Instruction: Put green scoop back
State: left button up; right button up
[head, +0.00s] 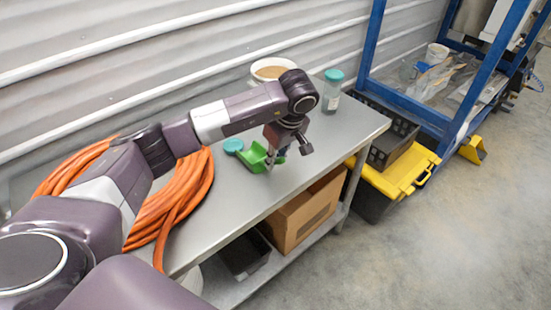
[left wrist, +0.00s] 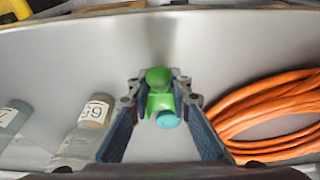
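A green scoop (head: 254,158) lies on the grey metal table (head: 240,190). My left gripper (head: 271,160) points down at the scoop's right end, close above the tabletop. In the left wrist view the scoop (left wrist: 158,101) shows between the two spread fingertips (left wrist: 160,96), with a visible gap on either side. The gripper looks open, and I cannot tell if a finger touches the scoop. My right gripper is not in view.
A coil of orange hose (head: 185,190) covers the table's left part. A white tub of brown substrate (head: 271,69) and a teal-capped jar (head: 332,92) stand toward the back. A cardboard box (head: 302,212) sits on the lower shelf. A yellow-lidded toolbox (head: 408,172) stands right.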

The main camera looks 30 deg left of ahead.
pick_arm(q)
jog(key=o, duration=0.3)
jog(key=shift+o, duration=0.2)
jog(key=shift+r, duration=0.1)
jog(key=shift+r, duration=0.2)
jog(key=b+v, duration=0.2)
jog(key=v, duration=0.4)
jog(key=shift+d+r+b, duration=0.15)
jog(key=shift+r+b, duration=0.1)
jog(key=shift+b, duration=0.1)
jog(key=v, duration=0.4)
jog(key=shift+s+d+r, duration=0.1)
jog(key=shift+r, duration=0.55)
